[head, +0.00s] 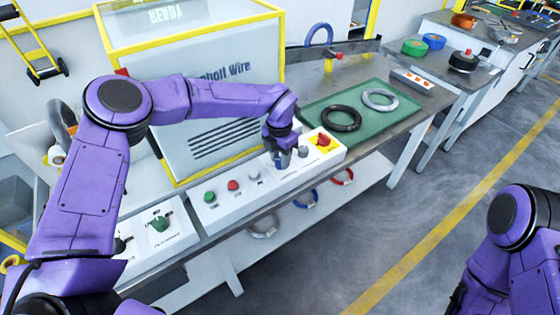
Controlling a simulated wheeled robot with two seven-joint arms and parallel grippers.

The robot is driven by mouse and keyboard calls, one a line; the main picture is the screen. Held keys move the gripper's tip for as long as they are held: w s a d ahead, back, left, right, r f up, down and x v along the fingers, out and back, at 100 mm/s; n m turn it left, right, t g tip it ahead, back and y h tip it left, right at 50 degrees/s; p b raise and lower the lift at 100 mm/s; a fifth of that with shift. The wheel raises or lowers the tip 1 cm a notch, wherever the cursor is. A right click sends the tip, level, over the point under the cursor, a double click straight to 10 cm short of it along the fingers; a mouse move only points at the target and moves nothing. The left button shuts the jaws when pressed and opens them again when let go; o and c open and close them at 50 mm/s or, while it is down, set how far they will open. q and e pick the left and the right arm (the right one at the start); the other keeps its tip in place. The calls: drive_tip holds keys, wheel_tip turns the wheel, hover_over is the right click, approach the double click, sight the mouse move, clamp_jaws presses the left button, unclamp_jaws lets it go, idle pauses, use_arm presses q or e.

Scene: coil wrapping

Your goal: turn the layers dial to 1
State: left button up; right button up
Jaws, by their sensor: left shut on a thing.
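The white control panel (225,210) runs along the front of the wire machine. My left gripper (282,160) reaches down to its right part and is shut on a small dial there, which the fingers mostly hide. The printed labels and the dial's setting are too small to read, so I cannot confirm from the lettering that it is the layers dial.
A red emergency button (323,140) on a yellow plate is close to the right of my left gripper. Green (210,197) and red (233,186) buttons are to its left. A green mat (375,122) holds a black coil (341,118) and a silver coil (380,100).

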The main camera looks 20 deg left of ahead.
sight(279, 160)
use_arm(q)
drive_tip(key=shift+n+b, duration=1.1)
drive_tip(key=shift+n, duration=1)
drive_tip(key=o, duration=1)
drive_tip(key=shift+o, duration=0.2)
wheel_tip(279, 160, up, 10)
drive_tip(key=b, duration=0.1)
drive_tip(key=shift+r, duration=0.2)
drive_tip(key=shift+a, duration=0.1)
